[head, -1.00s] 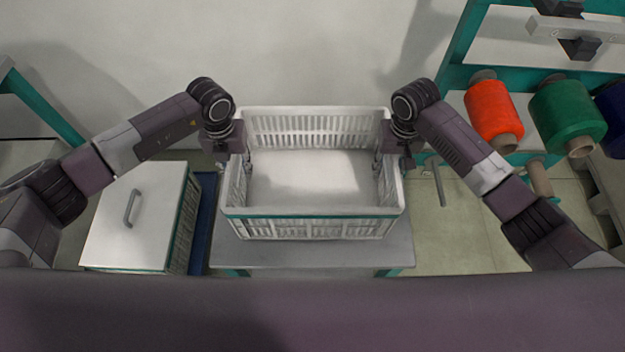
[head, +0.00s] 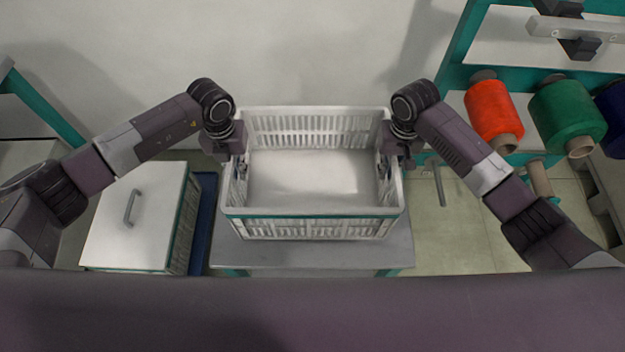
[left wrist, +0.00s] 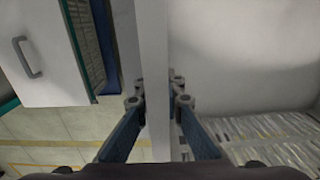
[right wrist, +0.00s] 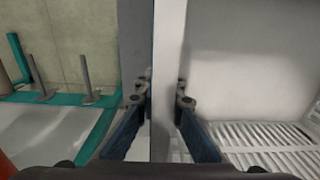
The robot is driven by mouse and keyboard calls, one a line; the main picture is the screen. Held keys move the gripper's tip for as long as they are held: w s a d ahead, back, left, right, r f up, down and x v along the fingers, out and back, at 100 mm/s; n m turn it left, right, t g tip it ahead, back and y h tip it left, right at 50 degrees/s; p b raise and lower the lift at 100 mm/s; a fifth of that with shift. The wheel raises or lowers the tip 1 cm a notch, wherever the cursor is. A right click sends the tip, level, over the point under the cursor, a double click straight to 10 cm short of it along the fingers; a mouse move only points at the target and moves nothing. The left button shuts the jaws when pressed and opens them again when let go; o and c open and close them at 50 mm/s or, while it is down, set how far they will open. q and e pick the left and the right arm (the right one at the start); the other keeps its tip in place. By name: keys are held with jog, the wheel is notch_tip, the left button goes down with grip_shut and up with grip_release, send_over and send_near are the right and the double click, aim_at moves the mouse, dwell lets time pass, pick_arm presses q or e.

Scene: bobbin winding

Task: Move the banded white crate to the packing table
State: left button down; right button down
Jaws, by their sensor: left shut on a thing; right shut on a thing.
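The white crate (head: 312,228) has slotted walls and a green band along its near side. It is empty inside and sits over a small grey table (head: 300,257); I cannot tell whether it touches the top. My left gripper (head: 240,168) is shut on the crate's left wall, and my right gripper (head: 384,168) on its right wall. The left wrist view shows the wall (left wrist: 154,60) between the fingers (left wrist: 158,105). The right wrist view shows the other wall (right wrist: 168,60) between the fingers (right wrist: 162,105). No second table is clearly identifiable as the packing table.
A white lidded box with a handle (head: 150,212) stands left of the table, beside a blue item (head: 204,225). At right, a green rack holds red (head: 492,112), green (head: 567,115) and dark blue (head: 612,115) thread cones. A wall is behind the crate.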

aim_at(392, 159)
jog(key=shift+w+r, duration=0.1)
jog(key=shift+r, duration=0.05)
notch_tip(392, 159, up, 5)
jog(key=p, duration=0.5)
dwell(0.8)
